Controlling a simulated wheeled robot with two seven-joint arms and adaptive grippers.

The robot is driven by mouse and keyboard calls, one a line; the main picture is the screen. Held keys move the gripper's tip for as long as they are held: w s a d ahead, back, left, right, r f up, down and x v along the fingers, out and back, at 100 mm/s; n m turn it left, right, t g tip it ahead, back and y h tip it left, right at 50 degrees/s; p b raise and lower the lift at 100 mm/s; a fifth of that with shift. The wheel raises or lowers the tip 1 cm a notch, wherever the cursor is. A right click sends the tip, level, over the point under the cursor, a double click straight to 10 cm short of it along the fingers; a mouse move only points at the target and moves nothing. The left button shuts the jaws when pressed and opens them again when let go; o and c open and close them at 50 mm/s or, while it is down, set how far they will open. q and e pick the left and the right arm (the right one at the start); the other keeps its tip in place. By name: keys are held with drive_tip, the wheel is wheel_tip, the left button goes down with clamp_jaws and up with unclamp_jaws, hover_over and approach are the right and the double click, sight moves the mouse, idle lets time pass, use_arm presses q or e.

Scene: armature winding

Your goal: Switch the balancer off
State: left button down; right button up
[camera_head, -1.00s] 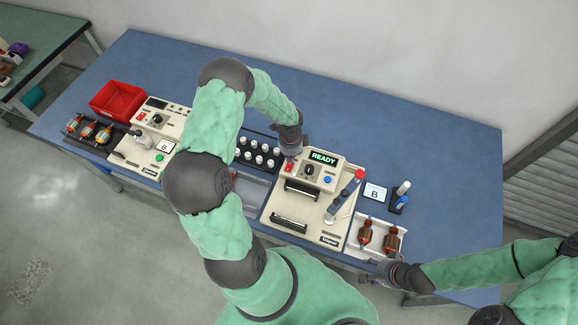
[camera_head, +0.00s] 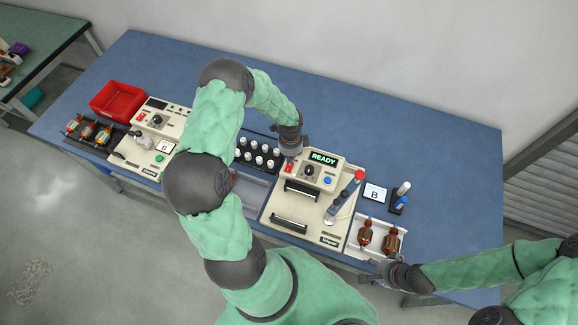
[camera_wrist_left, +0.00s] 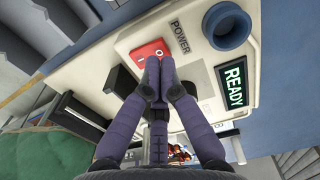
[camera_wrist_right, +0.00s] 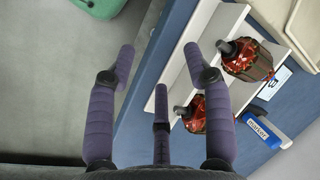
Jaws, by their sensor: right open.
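The balancer (camera_head: 282,217) is the cream machine right of the bench's middle, and its display (camera_head: 323,158) is lit with READY. Its red rocker power switch (camera_head: 289,167) also shows in the left wrist view (camera_wrist_left: 150,51), beside the word POWER. My left gripper (camera_head: 289,152) is at the switch; in the left wrist view its fingertips (camera_wrist_left: 157,80) are together with nothing between them and overlap the switch's lower edge. I cannot tell whether they touch it. My right gripper (camera_head: 375,270) is open and empty by the bench's front edge; its spread fingers show in the right wrist view (camera_wrist_right: 160,70).
A white tray (camera_head: 352,250) with two copper-wound armatures (camera_head: 391,240) lies right of the balancer, close to my right gripper. A black rack (camera_head: 246,165) of white-capped bottles stands to its left. A second cream machine (camera_head: 122,149) and a red bin (camera_head: 117,101) are farther left.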

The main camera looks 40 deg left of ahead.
use_arm(q)
drive_tip(key=shift+f+b, duration=0.95)
drive_tip(key=shift+f, duration=0.2)
idle(0.8)
drive_tip(key=shift+r, duration=0.15)
drive_tip(key=shift+r+p, duration=2.6)
drive_tip(key=shift+r, duration=0.85)
drive_tip(key=shift+f, duration=0.1)
